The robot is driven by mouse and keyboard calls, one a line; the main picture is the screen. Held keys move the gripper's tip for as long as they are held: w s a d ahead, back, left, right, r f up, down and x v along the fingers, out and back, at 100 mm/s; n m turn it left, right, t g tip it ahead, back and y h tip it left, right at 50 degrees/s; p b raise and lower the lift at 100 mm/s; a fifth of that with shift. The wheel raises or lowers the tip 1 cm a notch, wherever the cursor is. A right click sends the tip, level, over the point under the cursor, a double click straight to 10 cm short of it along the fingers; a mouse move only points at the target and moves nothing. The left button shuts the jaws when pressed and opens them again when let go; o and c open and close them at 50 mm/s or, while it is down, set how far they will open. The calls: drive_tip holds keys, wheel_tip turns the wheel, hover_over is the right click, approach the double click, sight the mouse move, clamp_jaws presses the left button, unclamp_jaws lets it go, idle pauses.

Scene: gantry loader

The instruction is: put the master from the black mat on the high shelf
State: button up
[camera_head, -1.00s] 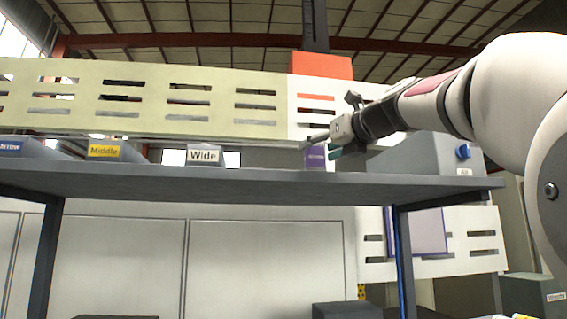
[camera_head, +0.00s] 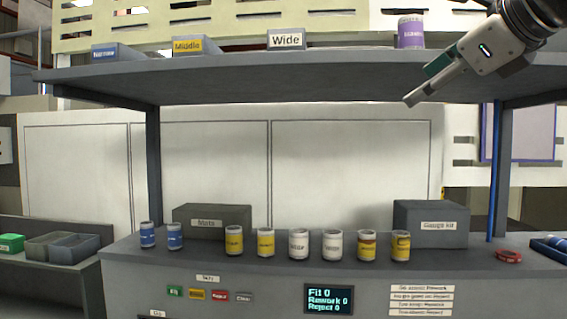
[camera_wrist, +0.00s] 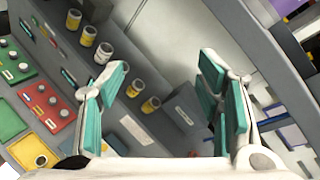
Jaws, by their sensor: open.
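A purple can with a white lid (camera_head: 411,32) stands upright on the high shelf (camera_head: 300,80), right of the Wide sign. Its label is too small to read surely, but it is the only purple can in view, so I take it as the master. My gripper (camera_head: 420,86) is open and empty, in front of the shelf's right part, below and right of the can and apart from it. Its open fingers also show in the wrist view (camera_wrist: 163,75), with nothing between them. I cannot make out a black mat.
Signs Narrow (camera_head: 117,52), Middle (camera_head: 194,46) and Wide (camera_head: 286,39) stand on the shelf. Below, a row of blue, yellow and white cans (camera_head: 299,244) stands on the console, before dark boxes (camera_head: 430,224). A red ring-like item (camera_head: 508,256) lies at right. Shelf posts (camera_head: 503,165) flank the space.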

drive_tip(key=s+a+f+n+g+h, duration=0.1)
drive_tip(key=s+a+f+n+g, duration=0.1)
drive_tip(key=s+f+n, duration=0.3)
drive_tip(key=s+a+f+n+g, duration=0.3)
drive_tip(key=s+f+n, duration=0.3)
drive_tip(key=f+n, duration=0.6)
drive_tip(key=s+a+f+n+g+h, duration=0.1)
drive_tip(key=s+a+f+n+g, duration=0.2)
drive_tip(key=f, duration=1.7)
drive_tip(key=s+n, duration=0.3)
drive_tip(key=n, duration=0.3)
drive_tip(key=shift+n+g+h, duration=0.3)
drive_tip(key=shift+w+f, duration=0.1)
drive_tip(key=shift+f, duration=0.05)
drive_tip(key=w+f+b, duration=0.5)
drive_tip(key=w, duration=0.1)
drive_tip(key=shift+w+f+b, duration=0.25)
drive_tip(key=shift+b, duration=0.1)
